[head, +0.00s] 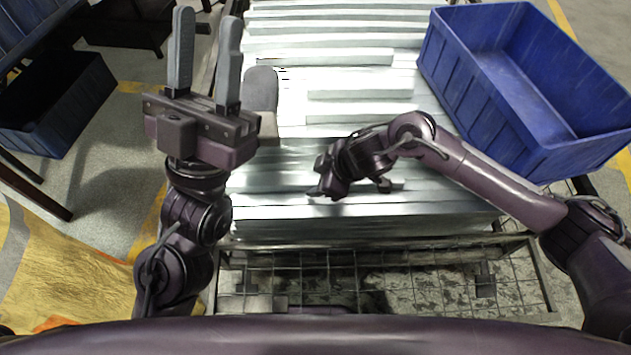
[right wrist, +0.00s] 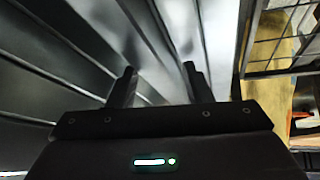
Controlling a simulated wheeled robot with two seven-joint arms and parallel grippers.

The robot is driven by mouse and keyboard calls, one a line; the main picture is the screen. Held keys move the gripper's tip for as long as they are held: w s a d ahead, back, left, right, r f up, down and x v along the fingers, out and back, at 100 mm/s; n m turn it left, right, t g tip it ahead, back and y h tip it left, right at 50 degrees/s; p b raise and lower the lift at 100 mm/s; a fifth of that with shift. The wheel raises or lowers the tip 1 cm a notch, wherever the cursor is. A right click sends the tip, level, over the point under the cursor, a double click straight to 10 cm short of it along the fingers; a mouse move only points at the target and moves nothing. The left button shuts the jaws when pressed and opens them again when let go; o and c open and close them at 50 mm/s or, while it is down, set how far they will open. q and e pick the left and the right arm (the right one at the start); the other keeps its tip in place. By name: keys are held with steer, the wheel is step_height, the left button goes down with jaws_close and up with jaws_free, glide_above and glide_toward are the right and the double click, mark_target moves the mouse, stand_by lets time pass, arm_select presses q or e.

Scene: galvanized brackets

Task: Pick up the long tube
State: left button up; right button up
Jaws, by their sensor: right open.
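Long, shiny galvanized metal pieces (head: 420,205) lie stacked side by side, running left to right in the head view. I cannot tell which one is the long tube. Two shorter-looking lengths (head: 335,57) (head: 360,95) lie on top farther back. My right gripper (head: 350,193) is low over the near part of the stack, open, with nothing seen between its fingers. In the right wrist view its fingers (right wrist: 159,72) point at the long metal surfaces (right wrist: 165,30); contact is unclear. My left gripper (head: 206,20) is open and empty, left of the stack, fingers pointing away.
A blue bin (head: 490,105) stands at the right of the stack, its visible inside empty. A wire-mesh frame (head: 385,275) is at the near side. Another blue bin (head: 60,105) is at the left. A grey rounded object (head: 262,88) is beside my left gripper.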

jaws_close()
stand_by(0.8)
